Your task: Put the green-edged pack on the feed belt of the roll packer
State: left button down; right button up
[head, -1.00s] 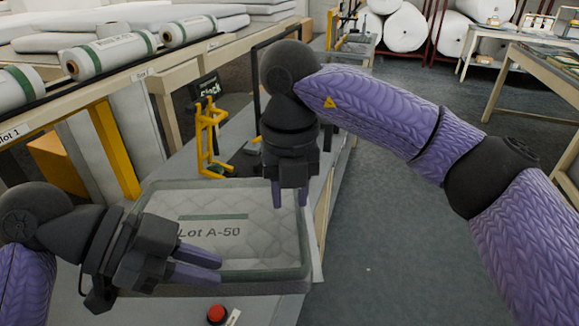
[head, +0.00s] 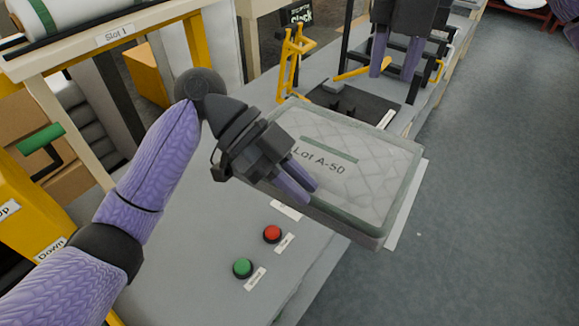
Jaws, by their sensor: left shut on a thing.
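The green-edged pack (head: 375,172), a flat quilted slab marked "Lot A-50", lies tilted in the picture over the bench's right side. My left gripper (head: 297,188) is shut on the pack's near left edge; its fingers overlap the top face. I cannot tell whether the pack touches the bench. My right gripper (head: 396,60) is at the top, beyond the pack and apart from it, with its fingers spread and empty. A dark flat surface (head: 345,98) just behind the pack may be the feed belt; the pack hides part of that area.
A red button (head: 272,234) and a green button (head: 243,268) sit on the grey bench (head: 190,255) in front. Yellow brackets (head: 292,58) stand behind the pack. A roll (head: 70,12) lies on the shelf at upper left. Grey floor is open at right.

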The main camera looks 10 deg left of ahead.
pick_arm(q)
jog(key=shift+w+d+f+m+g, duration=0.2)
jog(key=shift+d+f+m+g, duration=0.1)
jog(key=shift+f+m, duration=0.1)
jog(key=shift+r+y, duration=0.1)
jog(key=shift+y, duration=0.2)
pick_arm(e)
jog(key=m, duration=0.5)
send_over(408, 186)
notch_tip(408, 186, down, 3)
notch_tip(408, 186, down, 12)
grip_shut()
pick_arm(q)
jog(key=c, duration=0.6)
grip_release()
jog(key=shift+o, duration=0.2)
jog(key=shift+a, duration=0.15)
jog(key=v, duration=1.2)
